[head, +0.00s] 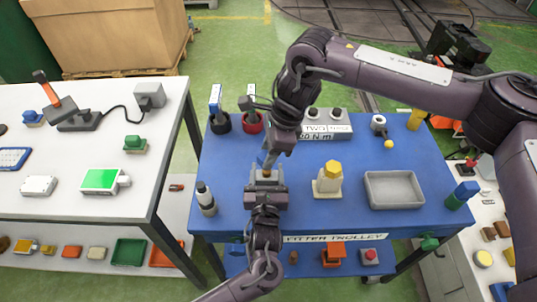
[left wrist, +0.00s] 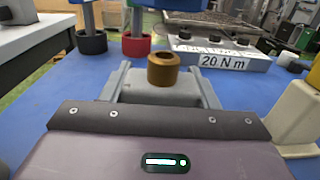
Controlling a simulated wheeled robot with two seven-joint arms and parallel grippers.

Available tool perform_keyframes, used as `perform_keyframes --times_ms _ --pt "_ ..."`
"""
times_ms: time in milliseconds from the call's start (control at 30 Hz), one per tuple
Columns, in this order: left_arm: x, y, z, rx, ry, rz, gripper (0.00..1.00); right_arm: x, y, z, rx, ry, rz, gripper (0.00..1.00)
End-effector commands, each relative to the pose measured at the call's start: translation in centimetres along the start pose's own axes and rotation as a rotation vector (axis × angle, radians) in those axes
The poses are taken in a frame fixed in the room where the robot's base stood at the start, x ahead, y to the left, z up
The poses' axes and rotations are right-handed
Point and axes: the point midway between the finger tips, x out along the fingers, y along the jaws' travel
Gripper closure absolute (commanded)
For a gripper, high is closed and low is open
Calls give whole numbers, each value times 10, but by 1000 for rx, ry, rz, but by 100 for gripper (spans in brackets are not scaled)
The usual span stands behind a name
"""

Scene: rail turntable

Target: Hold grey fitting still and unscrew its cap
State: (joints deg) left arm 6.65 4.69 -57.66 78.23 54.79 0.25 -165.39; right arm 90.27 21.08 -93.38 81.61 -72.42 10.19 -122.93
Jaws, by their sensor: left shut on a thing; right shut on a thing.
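The grey fitting (head: 266,184) stands on the blue trolley top. In the left wrist view its grey body (left wrist: 165,94) sits between the two fingers of my left gripper (left wrist: 163,88), which is shut on it. A brown round neck (left wrist: 163,70) with a dark opening rises from the body, with no fingers around it. In the head view my left gripper (head: 267,188) reaches the fitting from the near side. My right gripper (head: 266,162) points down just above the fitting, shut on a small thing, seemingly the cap. The gripper and arm mostly hide that piece.
A beige fitting with a yellow cap (head: 328,181) stands to the right, then an empty grey tray (head: 393,174). Tools in black (head: 220,124) and red (head: 252,122) rings and a torque box (head: 335,131) stand behind.

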Motion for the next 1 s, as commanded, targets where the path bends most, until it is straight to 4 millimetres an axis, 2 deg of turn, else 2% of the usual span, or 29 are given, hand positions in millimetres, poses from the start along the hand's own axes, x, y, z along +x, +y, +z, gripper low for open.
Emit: perform_keyframes --times_ms 433,733,767,933,1000 --pt "0 0 -1 1 3 0 87 -26 0 8 0 -1 -1 92" --pt "0 0 -1 1 3 0 87 -30 0 9 1 0 1 92" --pt "0 0 -1 1 3 0 44 -30 0 9 1 0 1 92" --pt "0 0 -1 1 2 0 22 -30 0 9 1 0 0 92" --pt "0 0 -1 1 1 0 20 -30 0 9 1 0 0 92"
